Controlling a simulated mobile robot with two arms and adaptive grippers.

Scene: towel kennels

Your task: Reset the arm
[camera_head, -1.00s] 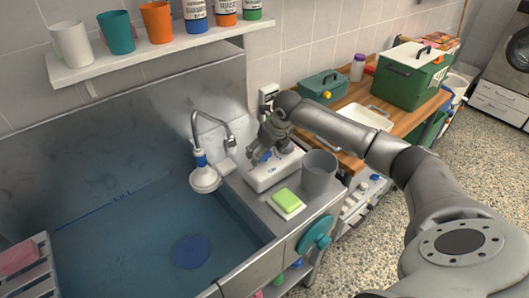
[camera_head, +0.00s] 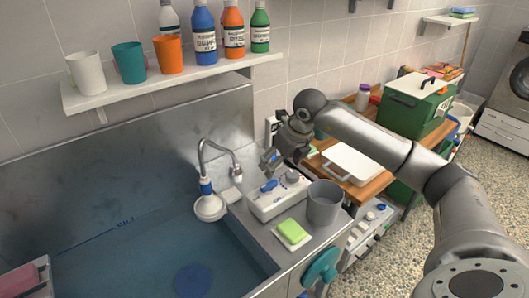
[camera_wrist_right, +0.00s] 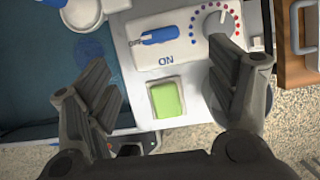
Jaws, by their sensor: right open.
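My right gripper (camera_head: 278,153) hangs above and behind a white switch box (camera_head: 266,207) on the ledge right of the sink. In the right wrist view my right gripper (camera_wrist_right: 164,62) has its fingers spread, with nothing between them. The lever's left end lies by a partly covered label. One finger overlaps the view of the dial; contact cannot be told. My left gripper is not in view.
A grey cup (camera_head: 324,204) and a green sponge (camera_head: 292,231) stand beside the box. A shelf (camera_head: 180,85) with cups and bottles hangs above the sink. A green toolbox (camera_head: 413,104) stands on the wooden counter.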

